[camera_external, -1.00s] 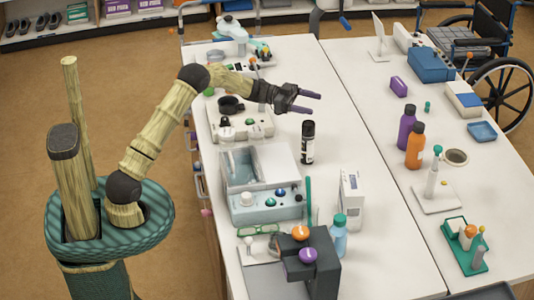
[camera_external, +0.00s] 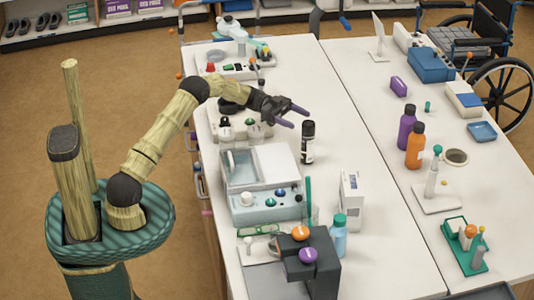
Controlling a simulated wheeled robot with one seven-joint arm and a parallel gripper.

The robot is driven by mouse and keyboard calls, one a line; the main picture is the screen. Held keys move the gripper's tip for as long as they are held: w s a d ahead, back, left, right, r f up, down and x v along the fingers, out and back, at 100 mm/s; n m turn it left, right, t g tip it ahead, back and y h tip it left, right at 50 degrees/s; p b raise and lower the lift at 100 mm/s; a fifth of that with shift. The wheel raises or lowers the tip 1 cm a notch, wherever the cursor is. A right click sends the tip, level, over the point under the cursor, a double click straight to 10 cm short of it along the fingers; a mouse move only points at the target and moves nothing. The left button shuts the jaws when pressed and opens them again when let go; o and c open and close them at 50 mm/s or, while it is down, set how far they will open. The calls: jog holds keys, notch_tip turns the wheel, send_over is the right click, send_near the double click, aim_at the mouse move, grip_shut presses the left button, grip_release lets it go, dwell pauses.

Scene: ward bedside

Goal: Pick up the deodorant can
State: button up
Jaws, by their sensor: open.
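The deodorant can is most likely the black can with a white label band (camera_external: 308,143), standing upright on the white table. My gripper (camera_external: 299,117) has two purple fingers and is open and empty. It is above and slightly left of the can in the picture, with the fingertips pointing right. The fingers appear apart from the can; the exact height gap cannot be told.
A white box (camera_external: 350,200) and a blue bottle (camera_external: 339,236) stand nearer the front. Purple (camera_external: 406,127) and orange (camera_external: 415,146) bottles stand right. Table right of the can is clear.

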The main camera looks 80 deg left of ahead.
aim_at(313, 125)
jog(key=shift+f+p+x, duration=0.15)
jog(key=shift+p+x, duration=0.25)
jog(key=shift+x, duration=1.5)
jog(key=shift+f+p+x, duration=0.1)
jog(key=shift+p+x, duration=0.25)
jog(key=shift+x, duration=1.6)
jog(key=c, duration=1.4)
